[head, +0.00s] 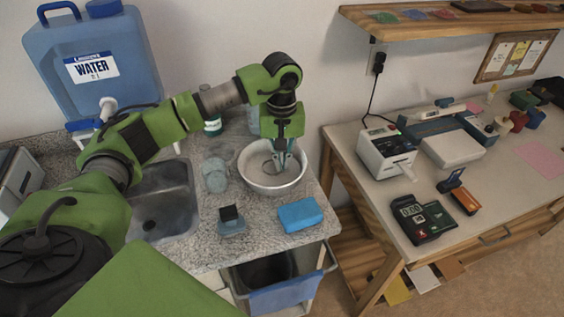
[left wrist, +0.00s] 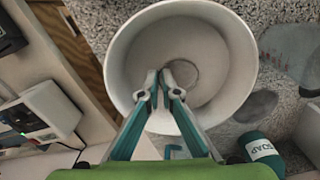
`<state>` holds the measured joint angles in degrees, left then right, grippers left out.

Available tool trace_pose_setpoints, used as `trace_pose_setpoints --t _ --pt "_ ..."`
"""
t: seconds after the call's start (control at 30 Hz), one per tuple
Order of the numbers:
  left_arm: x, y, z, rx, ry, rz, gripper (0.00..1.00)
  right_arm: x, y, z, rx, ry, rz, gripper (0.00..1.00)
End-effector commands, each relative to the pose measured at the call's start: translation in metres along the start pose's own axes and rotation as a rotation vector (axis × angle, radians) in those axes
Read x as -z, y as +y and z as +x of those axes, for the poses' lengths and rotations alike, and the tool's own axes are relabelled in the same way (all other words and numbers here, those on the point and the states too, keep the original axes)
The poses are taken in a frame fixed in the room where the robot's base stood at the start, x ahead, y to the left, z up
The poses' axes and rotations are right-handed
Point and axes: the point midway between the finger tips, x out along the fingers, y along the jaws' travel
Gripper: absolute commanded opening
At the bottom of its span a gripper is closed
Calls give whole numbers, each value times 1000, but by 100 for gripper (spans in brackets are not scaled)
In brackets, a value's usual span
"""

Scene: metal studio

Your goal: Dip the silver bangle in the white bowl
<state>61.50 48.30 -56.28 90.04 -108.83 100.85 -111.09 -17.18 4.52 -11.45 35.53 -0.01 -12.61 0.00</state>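The white bowl (head: 272,188) stands on the speckled counter, and it fills the middle of the left wrist view (left wrist: 121,50). The silver bangle is a thin grey ring low inside the bowl, seen in the left wrist view (left wrist: 197,74) and faintly in the head view (head: 263,167). My left gripper (head: 281,163) points down into the bowl. In the left wrist view its fingertips (left wrist: 160,80) are close together at the bangle's edge, shut on it. The fingers partly hide the ring. My right gripper is not in view.
A sink (head: 165,203) lies left of the bowl. A glass (head: 215,175), a black-topped block (head: 231,219) and a blue sponge (head: 300,214) are near the bowl. A soap bottle (left wrist: 262,152) stands behind it. A wooden desk (head: 375,205) with devices is at right.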

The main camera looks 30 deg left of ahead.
Motion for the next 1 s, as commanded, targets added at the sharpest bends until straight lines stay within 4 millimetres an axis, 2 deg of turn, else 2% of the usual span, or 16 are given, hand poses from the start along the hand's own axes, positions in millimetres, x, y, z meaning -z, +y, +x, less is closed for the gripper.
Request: trace_pose_setpoints --t 0.17,1.0 --pt "0 0 -5 0 0 0 0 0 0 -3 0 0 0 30" --pt "0 0 -63 0 0 0 0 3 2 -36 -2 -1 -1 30"
